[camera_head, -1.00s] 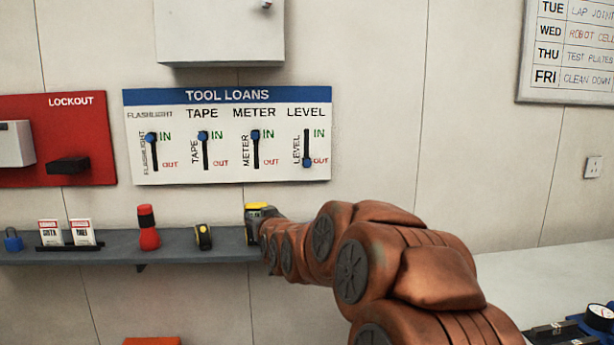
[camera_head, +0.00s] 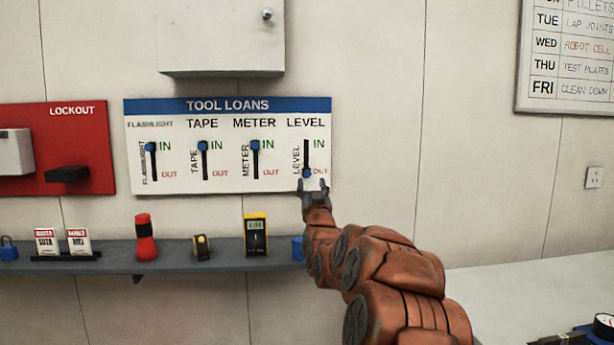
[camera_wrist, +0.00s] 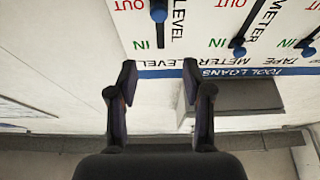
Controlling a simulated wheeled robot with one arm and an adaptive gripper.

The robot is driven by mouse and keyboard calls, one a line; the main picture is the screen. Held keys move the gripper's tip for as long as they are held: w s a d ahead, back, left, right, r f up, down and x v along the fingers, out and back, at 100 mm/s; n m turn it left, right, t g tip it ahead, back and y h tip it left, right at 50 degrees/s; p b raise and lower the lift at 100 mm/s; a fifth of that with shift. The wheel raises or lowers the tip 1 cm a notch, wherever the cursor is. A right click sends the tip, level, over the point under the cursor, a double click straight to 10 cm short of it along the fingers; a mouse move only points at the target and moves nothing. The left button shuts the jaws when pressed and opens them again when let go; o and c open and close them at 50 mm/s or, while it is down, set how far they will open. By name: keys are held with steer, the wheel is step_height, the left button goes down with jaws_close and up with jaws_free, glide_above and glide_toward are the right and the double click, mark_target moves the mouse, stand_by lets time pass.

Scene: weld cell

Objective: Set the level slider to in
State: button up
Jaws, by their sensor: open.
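The level slider (camera_head: 306,173) is a blue knob on a black vertical slot under LEVEL, at the right end of the tool loans board (camera_head: 222,184). Its knob is at the bottom of the slot, beside OUT. In the wrist view the picture is upside down and the level knob (camera_wrist: 158,14) shows at the top edge. My gripper (camera_head: 313,184) is just below the knob at the board's lower edge. In the wrist view its two fingers (camera_wrist: 159,68) are apart with nothing between them. I cannot tell whether they touch the board.
The flashlight, tape and meter sliders are at IN. A shelf (camera_head: 185,257) below holds a red flashlight (camera_head: 145,238), a tape (camera_head: 201,247), a yellow meter (camera_head: 256,234) and a blue item partly behind my arm. A cabinet (camera_head: 222,35) hangs above.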

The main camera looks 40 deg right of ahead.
mark_target(307, 174)
steer(key=w+d, duration=0.2)
steer(key=w+d+p, duration=0.1)
steer(key=w+d, duration=0.1)
steer(key=w, duration=0.1)
steer(key=shift+w+d+r, duration=0.1)
steer(key=shift+w+d, duration=0.05)
steer(key=shift+w, duration=0.2)
steer(key=shift+w+d, duration=0.25)
steer(key=shift+w, duration=0.15)
steer(key=shift+x, duration=1.45)
steer(key=shift+c, duration=0.3)
jaws_close()
